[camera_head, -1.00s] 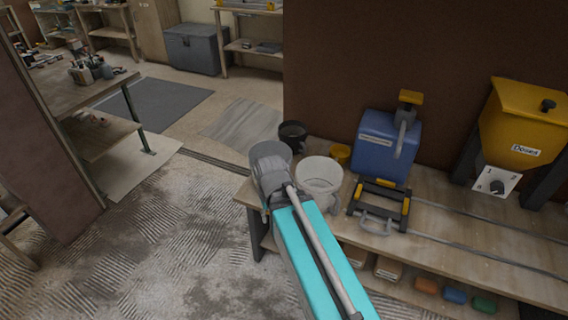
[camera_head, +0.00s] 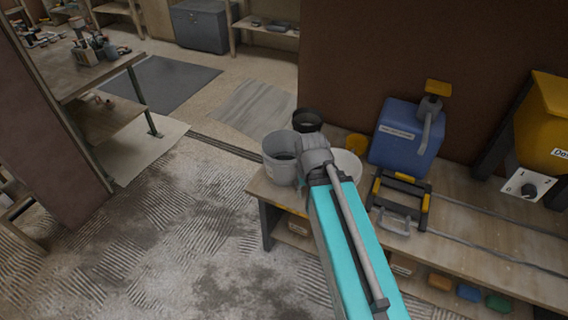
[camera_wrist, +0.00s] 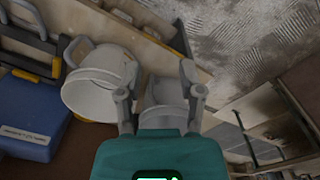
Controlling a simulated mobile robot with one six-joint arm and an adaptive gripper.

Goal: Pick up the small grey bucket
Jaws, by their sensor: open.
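The small grey bucket (camera_head: 278,160) stands upright at the left end of the wooden bench, its open top facing up. My gripper (camera_head: 315,150) is close beside it on the right in the head view and covers part of its right side. In the wrist view the grey bucket (camera_wrist: 163,93) appears between the two fingers of my gripper (camera_wrist: 160,75), which are apart and hold nothing. I cannot tell how far the fingers reach around it.
A white bucket (camera_head: 348,163) stands right of my gripper, partly hidden; it also shows in the wrist view (camera_wrist: 92,95). A black bucket (camera_head: 306,121), a yellow cup (camera_head: 356,144) and a blue container (camera_head: 402,137) stand behind. Floor left of the bench is clear.

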